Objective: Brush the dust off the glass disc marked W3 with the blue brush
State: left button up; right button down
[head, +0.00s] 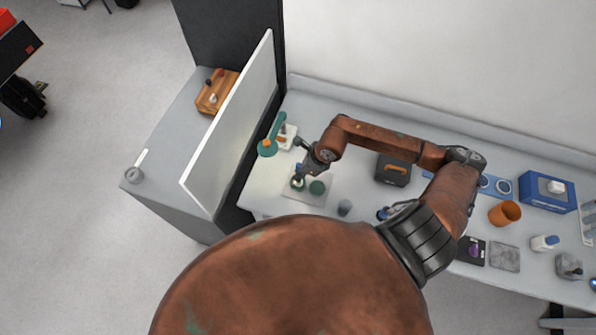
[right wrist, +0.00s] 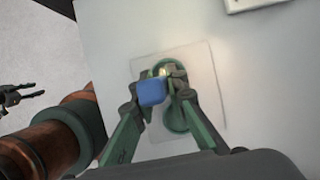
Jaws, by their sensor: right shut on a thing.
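My right gripper (head: 299,177) is shut on the blue brush, whose blue block (right wrist: 152,91) shows between the fingers in the right wrist view. It is over a pale mat (head: 291,194) with a dark green round piece (head: 317,187) on it. A pale round piece (head: 297,184) lies partly hidden under the gripper. In the right wrist view a green disc shape (right wrist: 173,117) sits just beside the brush. No W3 marking or dust can be read. Whether the bristles touch glass cannot be told. My left gripper (right wrist: 38,91) shows at the left edge with its fingers apart, empty.
A white upright panel (head: 235,120) borders the bench at left. A dark box (head: 393,170), orange cup (head: 505,213) and blue box (head: 547,191) stand further right.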

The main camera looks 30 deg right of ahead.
jog(key=shift+s, duration=0.3)
jog(key=shift+r, duration=0.15)
jog(key=shift+r, duration=0.4)
jog(key=shift+w, duration=0.15)
jog(key=w+b, duration=0.1)
jog(key=w, duration=0.1)
jog(key=shift+w, duration=0.3)
jog(key=shift+f+b, duration=0.55)
jog(key=shift+b, duration=0.05)
dwell(0.8)
jog(key=shift+s, duration=0.2)
